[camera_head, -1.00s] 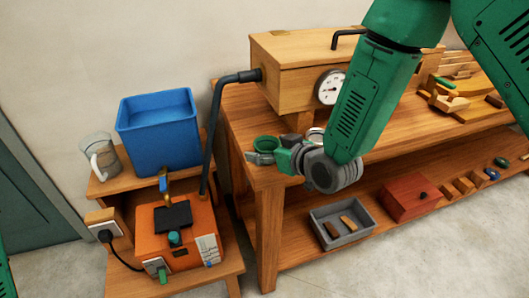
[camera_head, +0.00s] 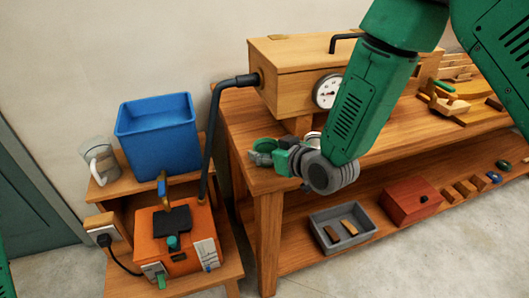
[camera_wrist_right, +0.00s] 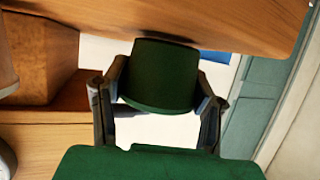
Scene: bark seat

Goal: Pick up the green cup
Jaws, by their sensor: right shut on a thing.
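The green cup (camera_head: 265,144) is at the left end of the wooden workbench, partly hidden by my right gripper (camera_head: 264,156). In the right wrist view the green cup (camera_wrist_right: 160,75) sits between the two dark fingers of my right gripper (camera_wrist_right: 160,92), one finger against each side. The gripper is shut on the cup. I cannot tell whether the cup touches the bench top. My left gripper is not in view.
A wooden box with a round gauge (camera_head: 328,90) stands on the workbench (camera_head: 235,125) behind the cup. A black pipe (camera_head: 214,125) runs down left of it. A blue bin (camera_head: 157,140) and an orange machine (camera_head: 170,235) are further left. A grey tray (camera_head: 342,235) is on the lower shelf.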

